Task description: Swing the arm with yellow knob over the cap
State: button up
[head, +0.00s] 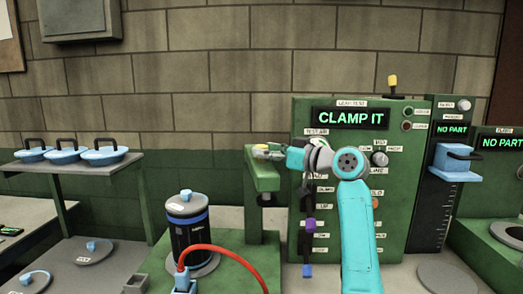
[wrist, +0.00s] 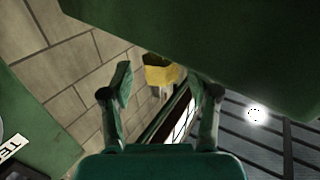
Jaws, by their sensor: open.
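The swing arm (head: 262,178) is a green bar on top of a green post, left of the test panel. Its yellow knob (head: 260,148) is partly hidden by my gripper in the head view. In the wrist view the yellow knob (wrist: 160,72) lies ahead, between the lines of my open fingers. My gripper (head: 272,152) is at the swing arm's top, its fingers (wrist: 160,88) apart with nothing visibly clamped.
A green test panel (head: 335,180) reading "CLAMP IT" stands close behind my arm. A red hose (head: 225,249) runs from a blue fitting in front of the canister. A shelf (head: 75,165) with several blue-lidded pieces is at left. The space between canister and post looks clear.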

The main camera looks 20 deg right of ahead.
jog(key=shift+x, duration=1.05)
grip_shut()
